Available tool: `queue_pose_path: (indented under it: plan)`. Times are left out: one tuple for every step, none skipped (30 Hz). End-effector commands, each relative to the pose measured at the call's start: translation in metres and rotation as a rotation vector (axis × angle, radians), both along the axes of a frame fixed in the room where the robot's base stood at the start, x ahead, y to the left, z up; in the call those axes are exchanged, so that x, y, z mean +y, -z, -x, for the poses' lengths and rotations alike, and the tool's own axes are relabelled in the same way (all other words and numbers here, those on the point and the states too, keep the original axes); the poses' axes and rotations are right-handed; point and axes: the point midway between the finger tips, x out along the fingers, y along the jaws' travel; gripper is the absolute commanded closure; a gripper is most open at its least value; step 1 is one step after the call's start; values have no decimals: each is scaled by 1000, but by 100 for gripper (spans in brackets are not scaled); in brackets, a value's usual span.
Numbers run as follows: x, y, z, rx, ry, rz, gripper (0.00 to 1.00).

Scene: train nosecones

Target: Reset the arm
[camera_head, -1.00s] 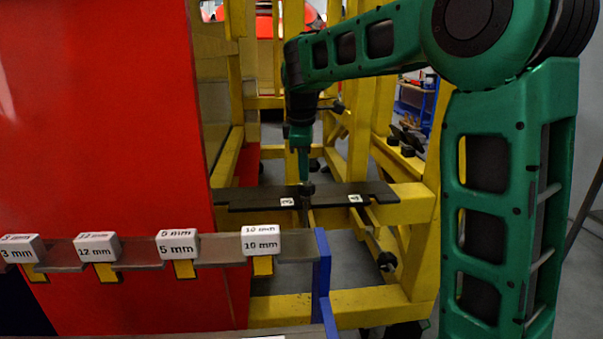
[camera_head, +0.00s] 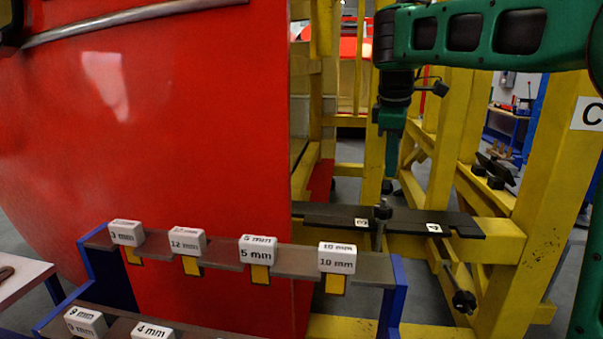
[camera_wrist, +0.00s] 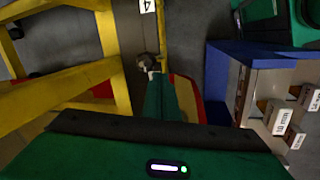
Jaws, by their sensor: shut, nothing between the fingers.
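My green arm comes in from the right in the head view. My gripper (camera_head: 390,172) points down in front of the yellow frame, with its narrow fingers shut and empty. A dark knob-topped pin (camera_head: 383,211) stands just below the fingertips, at the dark plate with labels 3 and 4; a small gap shows between tip and knob. In the wrist view my green gripper (camera_wrist: 163,90) reaches up the picture, with the grey knob (camera_wrist: 148,60) close to its tip. How far apart they are in depth I cannot tell.
The dark plate (camera_head: 320,215) lies across the yellow frame (camera_head: 510,240). A stepped rack (camera_head: 300,262) with several white size blocks, such as 10 mm (camera_head: 337,258), stands in front of a large red panel (camera_head: 160,120). A blue rack post (camera_head: 392,295) is at its right end.

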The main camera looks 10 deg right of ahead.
Motion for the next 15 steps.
queue_pose_path:
  plan:
    - [-16,5,11,2,60,-8,100]
    - [-27,9,19,3,104,-14,100]
    - [-41,17,32,6,174,-25,100]
    - [-53,23,44,9,234,-34,100]
    - [-66,30,57,10,300,-44,100]
    - [-81,41,76,12,389,-59,100]
    - [-92,49,91,15,457,-69,100]
    - [-101,58,106,17,527,-81,100]
    - [-113,70,126,18,619,-96,100]
    - [-120,79,142,20,687,-109,100]
    - [-126,88,159,22,757,-121,100]
    - [-134,101,180,23,850,-138,100]
    - [-137,111,196,25,917,-150,100]
    - [-140,121,213,28,987,-163,100]
    - [-143,134,234,30,1076,-179,100]
